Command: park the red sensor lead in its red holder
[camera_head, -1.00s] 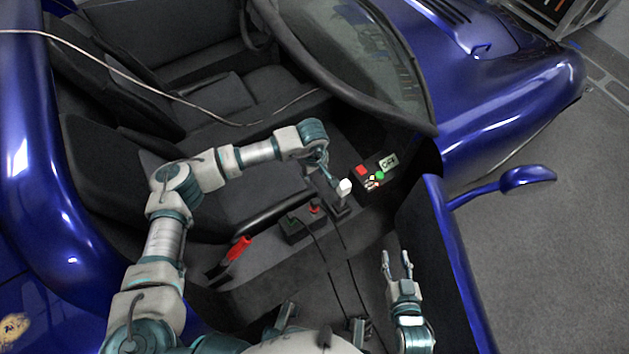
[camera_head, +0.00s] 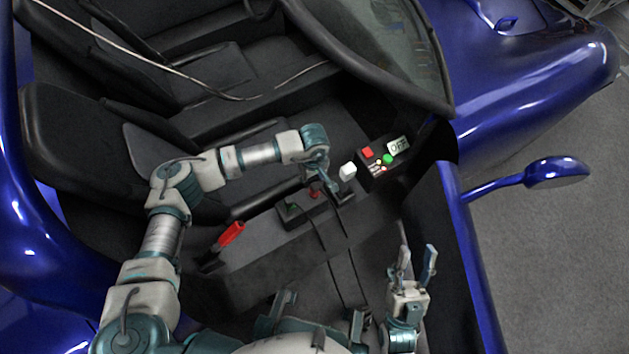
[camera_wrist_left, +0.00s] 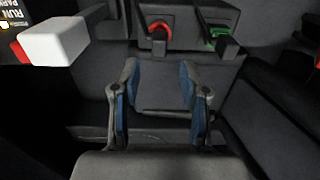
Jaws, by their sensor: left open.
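A dark box (camera_head: 301,213) on the sill bears a red part (camera_head: 314,193) and a green part (camera_head: 291,207). In the left wrist view the red part (camera_wrist_left: 160,27) is an arch around a dark piece, and the green part (camera_wrist_left: 217,33) sits to its right. Which of the red pieces is lead and which is holder I cannot tell. My left gripper (camera_head: 330,186) is open beside the red part; in the wrist view its fingertips (camera_wrist_left: 158,73) are apart with nothing between them, below the red arch. My right gripper (camera_head: 416,262) is open and empty by the door.
A white block (camera_head: 348,171) stands right of my left gripper. Beyond it is a control box (camera_head: 388,160) with a red button, a green button and a small display. A red handle (camera_head: 231,233) lies to the left. Dark cables (camera_head: 335,262) run down from the sill. The open door (camera_head: 462,260) bounds the right.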

